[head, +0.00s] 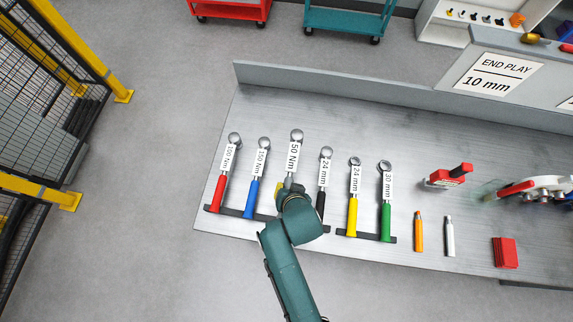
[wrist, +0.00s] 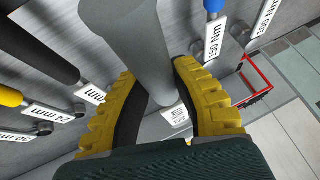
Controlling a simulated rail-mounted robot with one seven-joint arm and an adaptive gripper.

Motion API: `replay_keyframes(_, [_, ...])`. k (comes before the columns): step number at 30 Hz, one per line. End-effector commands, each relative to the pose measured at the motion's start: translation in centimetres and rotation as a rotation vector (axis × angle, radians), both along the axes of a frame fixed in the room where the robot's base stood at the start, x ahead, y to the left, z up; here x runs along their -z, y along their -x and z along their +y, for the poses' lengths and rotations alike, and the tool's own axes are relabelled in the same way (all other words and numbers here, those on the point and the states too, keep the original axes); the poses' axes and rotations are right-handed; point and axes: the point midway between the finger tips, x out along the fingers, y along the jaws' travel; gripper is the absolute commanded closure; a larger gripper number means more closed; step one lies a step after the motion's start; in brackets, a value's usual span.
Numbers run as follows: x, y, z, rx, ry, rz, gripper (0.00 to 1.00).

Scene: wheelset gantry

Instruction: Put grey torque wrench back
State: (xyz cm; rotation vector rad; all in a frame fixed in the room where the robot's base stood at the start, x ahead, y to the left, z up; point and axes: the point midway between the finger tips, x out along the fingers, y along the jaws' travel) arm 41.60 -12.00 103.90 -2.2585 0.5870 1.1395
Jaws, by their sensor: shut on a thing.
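The grey torque wrench (head: 290,180) has a 50 Nm label and a round head pointing to the back of the bench. My gripper (head: 287,193) is shut on its grey handle; in the wrist view the handle (wrist: 137,40) passes between the yellow fingers (wrist: 160,108). The wrench is in line with the gap between the blue 150 Nm wrench (head: 253,192) and the black 24 mm wrench (head: 321,200). Its head sits slightly farther back than its neighbours' heads. My arm hides its lower end, so I cannot tell if it touches the holder (head: 233,213).
A red wrench (head: 217,192) stands at the far left. Yellow (head: 352,215) and green (head: 386,220) wrenches are to the right, then orange (head: 418,232) and white (head: 450,236) tools and a red block (head: 505,252). The bench (head: 400,125) is clear behind the wrenches.

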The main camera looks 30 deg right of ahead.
Motion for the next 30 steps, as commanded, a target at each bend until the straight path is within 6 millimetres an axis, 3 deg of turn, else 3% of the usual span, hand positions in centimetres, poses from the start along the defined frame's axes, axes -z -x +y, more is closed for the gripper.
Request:
replay_keyframes(7, [-0.3, 0.0, 0.1, -0.002, 0.007, -0.013, 1.0])
replay_keyframes(21, [5.9, -0.1, 0.1, -0.002, 0.006, -0.013, 1.0])
replay_keyframes(30, [7.7, -0.1, 0.1, -0.002, 0.006, -0.015, 1.0])
